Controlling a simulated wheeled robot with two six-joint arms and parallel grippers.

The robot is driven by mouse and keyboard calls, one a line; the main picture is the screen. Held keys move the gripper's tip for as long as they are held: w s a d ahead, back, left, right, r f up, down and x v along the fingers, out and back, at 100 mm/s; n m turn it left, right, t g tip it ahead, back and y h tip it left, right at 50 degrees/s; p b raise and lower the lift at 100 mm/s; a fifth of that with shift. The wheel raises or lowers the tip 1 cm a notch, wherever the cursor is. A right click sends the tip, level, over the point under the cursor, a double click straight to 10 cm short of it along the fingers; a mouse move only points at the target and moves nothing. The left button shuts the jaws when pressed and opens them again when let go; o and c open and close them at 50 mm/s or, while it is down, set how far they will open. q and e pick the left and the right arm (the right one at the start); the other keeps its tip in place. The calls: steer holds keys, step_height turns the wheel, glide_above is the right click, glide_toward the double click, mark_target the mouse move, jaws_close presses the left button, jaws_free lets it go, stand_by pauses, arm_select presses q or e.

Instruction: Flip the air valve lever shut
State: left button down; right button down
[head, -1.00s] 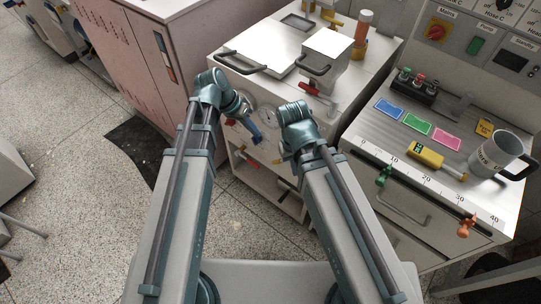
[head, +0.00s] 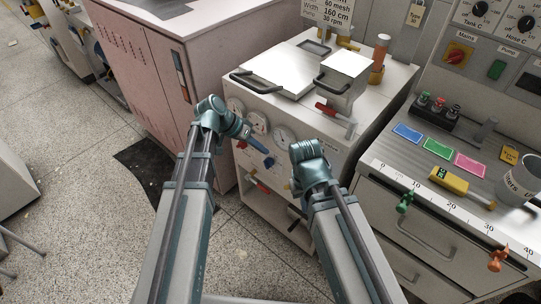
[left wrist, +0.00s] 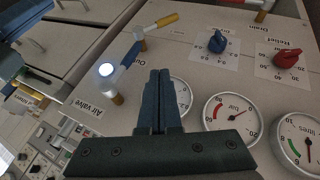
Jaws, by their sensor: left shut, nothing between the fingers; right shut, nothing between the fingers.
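The "Air valve" label shows upside down at the lower left of the left wrist view. Beside it is the air valve lever (left wrist: 128,55), a grey-blue bar near a brass post, with a bright white glare at one end. A yellow handle (left wrist: 160,23) lies just above it in the picture. My left gripper (left wrist: 163,74) is shut and empty, its dark blue fingers together to the right of the lever and apart from it in the picture. In the head view this gripper (head: 268,161) is in front of the gauge panel. My right gripper (head: 308,165) is shut; its fingers are mostly hidden behind its wrist.
Several round gauges (left wrist: 231,112), a blue knob (left wrist: 218,41) and a red knob (left wrist: 287,58) sit on the panel. A red-handled lever (head: 327,109) sticks out above. A pink cabinet (head: 140,70) stands left; a drawer bench (head: 425,225) stands right. Open floor lies at left.

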arm_select(q)
steer(key=d+f+b, duration=0.6)
steer(key=d, duration=0.2)
steer(key=shift+s+d+f, duration=0.2)
steer(key=shift+d+f, duration=0.15)
steer(key=shift+f, duration=0.05)
steer(key=shift+f, duration=0.1)
